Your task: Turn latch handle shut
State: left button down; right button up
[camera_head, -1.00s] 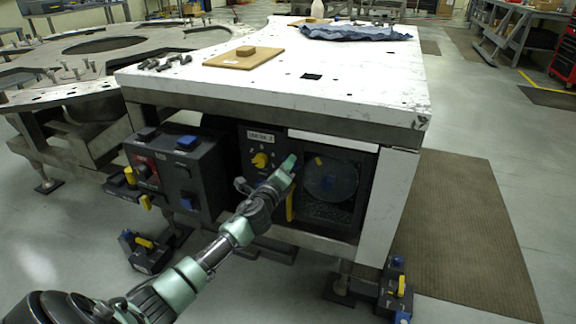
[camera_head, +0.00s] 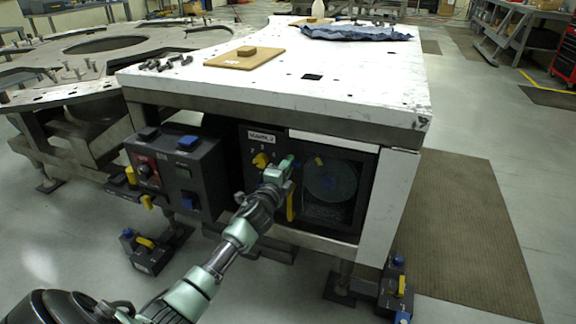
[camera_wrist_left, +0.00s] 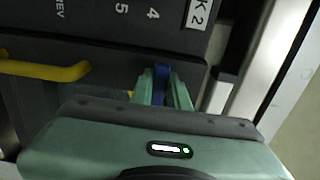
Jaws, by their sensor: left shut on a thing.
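A dark cabinet door (camera_head: 340,222) with a window stands under the white table's front edge. A blue handle (camera_wrist_left: 161,84) shows in the left wrist view at the edge of the numbered panel (camera_wrist_left: 110,45), and I take it for the latch handle. My left gripper (camera_wrist_left: 163,90) has a finger on each side of it and is shut on it. In the head view my left gripper (camera_head: 284,164) reaches the strip between the dial panel and the window and hides the handle. My right gripper does not show.
A yellow dial knob (camera_head: 261,160) sits just left of my left gripper. A yellow bar handle (camera_head: 290,205) is just below it. A dark control box (camera_head: 180,175) with buttons stands further left. Open floor with a brown mat (camera_head: 465,235) lies to the right.

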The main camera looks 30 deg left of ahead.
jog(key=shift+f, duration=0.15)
pick_arm(q)
jog(key=c, duration=1.6)
grip_release()
jog(key=shift+o, duration=1.2)
jog(key=p+v, duration=0.1)
jog(key=v, duration=0.6)
jog(key=shift+s+d, duration=0.15)
jog(key=shift+s, duration=0.25)
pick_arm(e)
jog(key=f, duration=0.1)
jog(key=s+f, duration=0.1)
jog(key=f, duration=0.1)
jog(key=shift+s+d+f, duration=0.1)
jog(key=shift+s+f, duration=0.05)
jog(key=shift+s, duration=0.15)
